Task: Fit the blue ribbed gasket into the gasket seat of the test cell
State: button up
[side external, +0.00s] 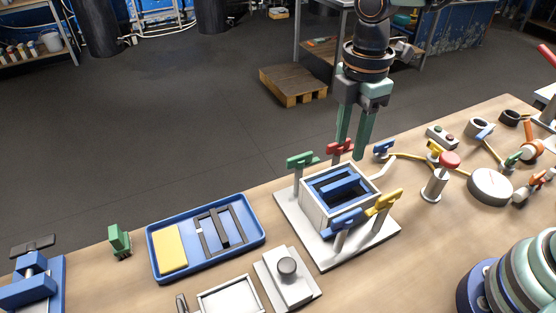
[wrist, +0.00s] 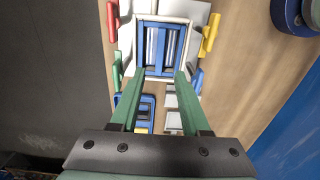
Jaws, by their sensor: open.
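The test cell (side external: 311,213) is a white open-topped box on a pale base plate, with coloured clamps around it. The blue ribbed gasket (side external: 345,184) lies inside the cell's opening, a blue frame with a bar across its middle. In the wrist view the gasket (wrist: 161,69) looks roughly square to the white rim (wrist: 137,30). I cannot tell whether it is fully down in the seat, which it hides. My gripper (side external: 352,152) points down above the far side of the cell, with green fingers apart and empty. The fingers also show in the wrist view (wrist: 162,76).
Green (side external: 301,160), red (side external: 340,146), blue (side external: 347,221) and yellow (side external: 384,201) clamp handles stand close around the cell. A blue tray (side external: 158,262) with a yellow block and dark frame lies left. A knobbed plate (side external: 299,293) is in front. Valves and pipes crowd the right.

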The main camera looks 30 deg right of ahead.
jog(key=s+d+r+m+t, duration=0.2)
jog(key=d+r+m, duration=0.1)
jog(key=d+m, duration=0.4)
jog(key=s+d+r+m+t, duration=0.2)
jog(key=d+r+m+t, duration=0.1)
jog(key=d+m, duration=0.5)
jog(key=m, duration=0.3)
jog(key=shift+s+r+t, duration=0.25)
jog(key=shift+r+t, duration=0.05)
